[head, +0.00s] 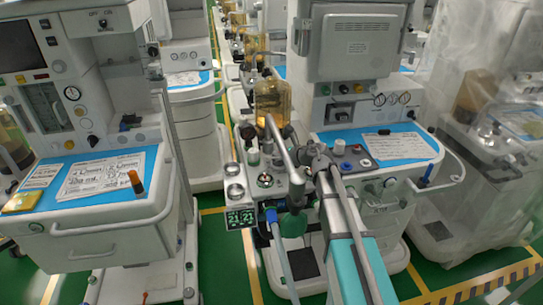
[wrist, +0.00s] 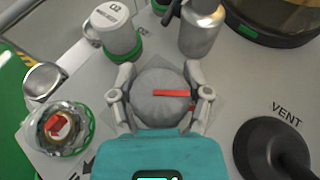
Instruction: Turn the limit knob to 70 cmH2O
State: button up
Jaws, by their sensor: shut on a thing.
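In the wrist view a round grey knob (wrist: 150,82) with a red pointer bar (wrist: 172,93) sits between the two fingers of my gripper (wrist: 162,98). The fingers are shut on its left and right sides. The pointer lies from the knob's middle towards the right edge of the picture. No scale numbers or cmH2O marks can be read around the knob. My gripper's teal body covers the area just below it. In the head view my arm reaches over the middle cart (head: 308,190), and the knob in the grip cannot be made out there.
A small display (head: 240,217) shows on the cart's front. Other carts stand left and right.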

jog(key=shift+s+f+m+t+h, duration=0.1)
jog(key=shift+s+m+t+h, duration=0.05)
jog(key=shift+m+t+h, duration=1.15)
